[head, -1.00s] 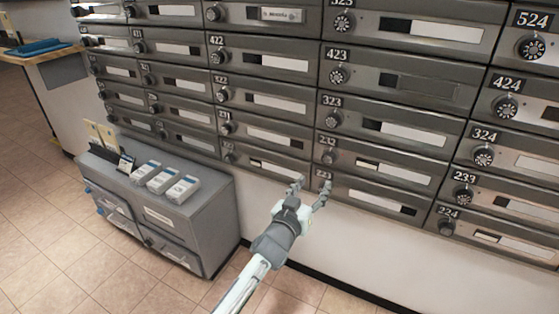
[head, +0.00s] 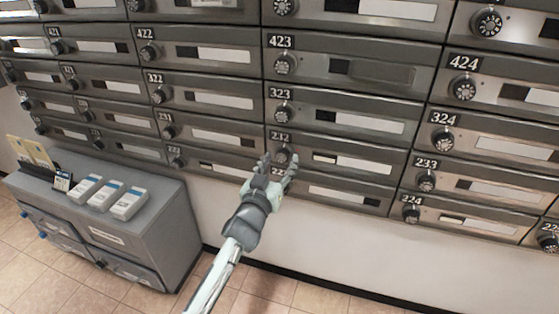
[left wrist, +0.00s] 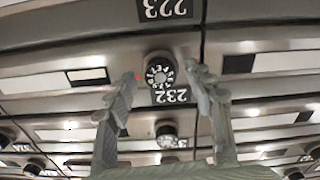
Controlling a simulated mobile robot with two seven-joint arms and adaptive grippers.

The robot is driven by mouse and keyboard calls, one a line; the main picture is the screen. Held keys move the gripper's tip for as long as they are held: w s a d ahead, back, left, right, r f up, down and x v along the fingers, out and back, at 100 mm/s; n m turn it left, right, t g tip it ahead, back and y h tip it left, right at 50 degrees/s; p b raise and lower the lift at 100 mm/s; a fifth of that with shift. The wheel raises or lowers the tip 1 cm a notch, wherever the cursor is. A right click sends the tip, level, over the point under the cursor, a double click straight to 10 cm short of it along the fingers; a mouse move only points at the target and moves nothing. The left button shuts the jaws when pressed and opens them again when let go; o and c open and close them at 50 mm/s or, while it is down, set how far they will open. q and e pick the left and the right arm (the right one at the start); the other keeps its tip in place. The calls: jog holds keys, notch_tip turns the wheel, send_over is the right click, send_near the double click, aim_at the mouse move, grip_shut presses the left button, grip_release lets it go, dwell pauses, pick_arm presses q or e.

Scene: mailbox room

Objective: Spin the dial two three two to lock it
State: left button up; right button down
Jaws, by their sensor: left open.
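The mailbox labelled 232 has a round black dial with white marks (head: 282,155), in the middle of the head view. The dial also shows upside down in the left wrist view (left wrist: 160,72), with its number plate 232 (left wrist: 170,96) beside it. My left gripper (head: 277,166) is open and in front of this dial. In the left wrist view the dial appears between the two fingertips of the gripper (left wrist: 160,77), with a gap on each side. I cannot tell how far the fingertips are from the door. My right gripper is not in view.
Grey mailbox doors with similar dials surround it, such as the one labelled 323 (head: 282,112) above. A grey cabinet (head: 165,222) with white boxes (head: 128,204) on top stands at the lower left. The tiled floor (head: 255,295) below is clear.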

pick_arm(q)
jog(key=shift+c, duration=1)
jog(key=c, duration=1)
jog(key=shift+o, duration=0.2)
jog(key=shift+m, duration=0.3)
